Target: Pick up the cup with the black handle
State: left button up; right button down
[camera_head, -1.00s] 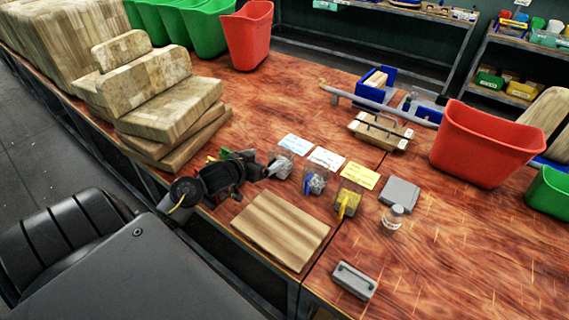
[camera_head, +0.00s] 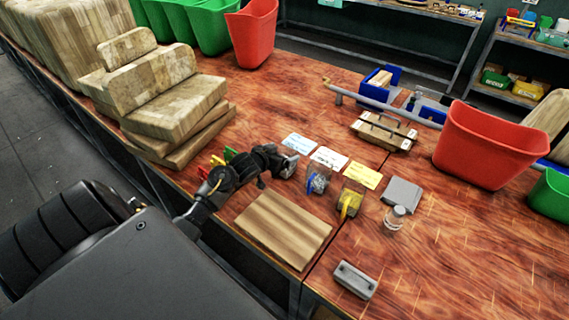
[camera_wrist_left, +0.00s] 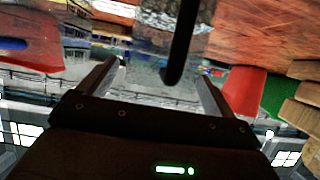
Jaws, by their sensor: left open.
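The cup with the black handle is a clear cup with grey contents (camera_wrist_left: 172,14), close ahead of my left gripper in the left wrist view. Its black handle (camera_wrist_left: 182,42) shows upright between the two fingers. My left gripper (camera_wrist_left: 157,74) is open, with a finger on either side of the handle; contact cannot be told. In the head view the left gripper (camera_head: 284,165) is at this cup and mostly hides it. A cup with a blue handle (camera_head: 318,182) and a cup with a yellow handle (camera_head: 350,201) stand to its right. My right gripper is not in view.
A wooden board (camera_head: 283,230) lies in front of the cups. Three cards, pale blue (camera_head: 297,143), white (camera_head: 328,158) and yellow (camera_head: 362,175), lie behind them. A small jar (camera_head: 395,217) stands at right. Stacked wooden blocks (camera_head: 180,110) are at left.

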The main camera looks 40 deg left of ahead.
pick_arm(q)
jog(key=c, duration=1.4)
jog(key=shift+r, duration=0.1)
jog(key=shift+c, duration=0.2)
notch_tip(320, 180, up, 10)
dwell(0.4)
